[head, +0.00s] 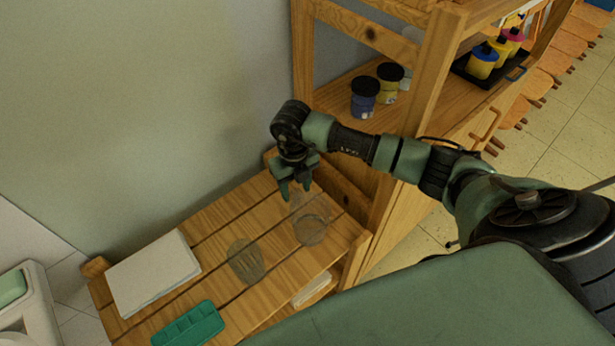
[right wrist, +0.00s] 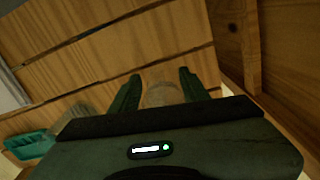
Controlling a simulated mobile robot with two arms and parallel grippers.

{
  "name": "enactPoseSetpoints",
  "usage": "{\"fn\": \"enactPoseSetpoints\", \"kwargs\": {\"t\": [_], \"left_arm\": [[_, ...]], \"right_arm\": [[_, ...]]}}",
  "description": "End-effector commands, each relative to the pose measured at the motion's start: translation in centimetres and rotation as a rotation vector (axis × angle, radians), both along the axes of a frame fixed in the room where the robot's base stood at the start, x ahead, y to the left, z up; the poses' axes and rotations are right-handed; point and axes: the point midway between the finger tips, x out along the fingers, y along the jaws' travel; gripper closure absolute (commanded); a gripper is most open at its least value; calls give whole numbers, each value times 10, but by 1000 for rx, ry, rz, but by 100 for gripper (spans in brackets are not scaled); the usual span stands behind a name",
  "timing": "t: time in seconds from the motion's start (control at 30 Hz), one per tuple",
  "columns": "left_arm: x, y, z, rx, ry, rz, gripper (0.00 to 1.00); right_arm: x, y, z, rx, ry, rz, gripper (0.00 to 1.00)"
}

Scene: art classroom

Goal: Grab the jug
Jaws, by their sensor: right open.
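A clear, see-through vessel that looks like the jug (head: 312,231) stands on the slatted wooden rack near its right end. Its outline is faint, and I cannot make out a handle. My right gripper (head: 296,191) points down just behind it, with its two green fingers apart and nothing held. In the right wrist view a clear round shape (right wrist: 162,95) shows between the open fingers (right wrist: 160,77), partly hidden by the gripper body. I cannot tell whether the fingers touch it. My left gripper is not in view.
A second clear vessel (head: 245,261) stands to the left on the rack (head: 222,222). A white paper stack (head: 152,272) and a green tray (head: 188,325) lie further left. A wooden shelf (head: 430,75) with paint jars (head: 364,97) rises close on the right. The wall is behind.

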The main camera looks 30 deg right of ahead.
Motion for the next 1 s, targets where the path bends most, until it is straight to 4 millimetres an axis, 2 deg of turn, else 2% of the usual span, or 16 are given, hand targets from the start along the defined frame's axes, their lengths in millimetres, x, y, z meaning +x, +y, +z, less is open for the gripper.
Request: {"fn": "enactPoseSetpoints", "kwargs": {"t": [0.13, 0.4, 0.67, 0.7, 0.83, 0.87, 1.0], "left_arm": [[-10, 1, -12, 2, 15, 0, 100], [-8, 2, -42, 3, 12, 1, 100], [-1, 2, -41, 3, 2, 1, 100], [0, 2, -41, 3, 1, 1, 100], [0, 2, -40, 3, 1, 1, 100], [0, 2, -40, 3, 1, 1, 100], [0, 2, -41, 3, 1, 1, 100]], "right_arm": [[0, 2, -15, 2, 0, 0, 55], [-1, 5, -55, 3, 0, -1, 55], [-1, 5, -55, 2, -2, 0, 55], [-1, 5, -55, 2, -2, 0, 60], [-1, 5, -55, 2, -1, 0, 96], [-1, 5, -55, 2, -1, 0, 100], [-1, 5, -55, 2, -1, 0, 100]]}}
